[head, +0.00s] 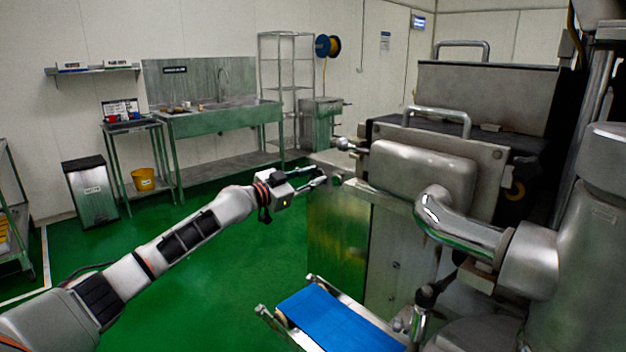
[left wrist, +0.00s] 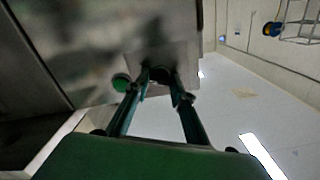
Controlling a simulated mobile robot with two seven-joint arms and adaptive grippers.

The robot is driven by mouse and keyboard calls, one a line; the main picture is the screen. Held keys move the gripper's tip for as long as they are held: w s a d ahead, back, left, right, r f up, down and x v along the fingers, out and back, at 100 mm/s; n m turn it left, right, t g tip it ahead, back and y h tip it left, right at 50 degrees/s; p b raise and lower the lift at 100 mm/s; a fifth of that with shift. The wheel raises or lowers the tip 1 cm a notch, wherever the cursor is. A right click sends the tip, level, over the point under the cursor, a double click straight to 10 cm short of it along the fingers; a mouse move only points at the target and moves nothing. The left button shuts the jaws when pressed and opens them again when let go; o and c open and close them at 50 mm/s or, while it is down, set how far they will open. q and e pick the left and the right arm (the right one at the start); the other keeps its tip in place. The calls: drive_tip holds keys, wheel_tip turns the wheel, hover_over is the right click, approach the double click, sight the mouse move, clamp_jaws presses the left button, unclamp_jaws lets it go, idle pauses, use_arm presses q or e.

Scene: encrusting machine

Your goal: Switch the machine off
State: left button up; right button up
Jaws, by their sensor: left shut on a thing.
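The encrusting machine (head: 425,170) is a large steel body filling the right of the head view. My left gripper (head: 322,179) reaches in from the left, its fingertips at the machine's left side. In the left wrist view its two fingers (left wrist: 160,76) are shut on a dark knob (left wrist: 159,88) on the machine's grey panel. The knob is partly hidden between the fingers, so its setting cannot be told. A green round button (left wrist: 121,82) sits just left of the fingers, apart from them. My right gripper is not in view.
A blue conveyor belt (head: 325,315) sticks out low at the machine's front. A sink bench (head: 225,117), a small table with a yellow bucket (head: 143,179) and a bin (head: 90,190) stand along the back wall. The green floor between is clear.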

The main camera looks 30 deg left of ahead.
use_arm(q)
drive_tip(key=n, duration=0.5)
drive_tip(key=shift+n, duration=0.4)
drive_tip(key=n+p, duration=0.1)
drive_tip(key=n, duration=0.3)
drive_tip(key=shift+r, duration=0.1)
drive_tip(key=shift+n+p, duration=0.3)
drive_tip(key=shift+n, duration=0.9)
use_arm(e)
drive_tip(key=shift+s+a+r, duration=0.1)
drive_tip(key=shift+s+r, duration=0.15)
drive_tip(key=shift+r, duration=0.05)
use_arm(q)
drive_tip(key=shift+n, duration=0.4)
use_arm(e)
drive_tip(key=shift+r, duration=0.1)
use_arm(q)
drive_tip(key=o, duration=1.1)
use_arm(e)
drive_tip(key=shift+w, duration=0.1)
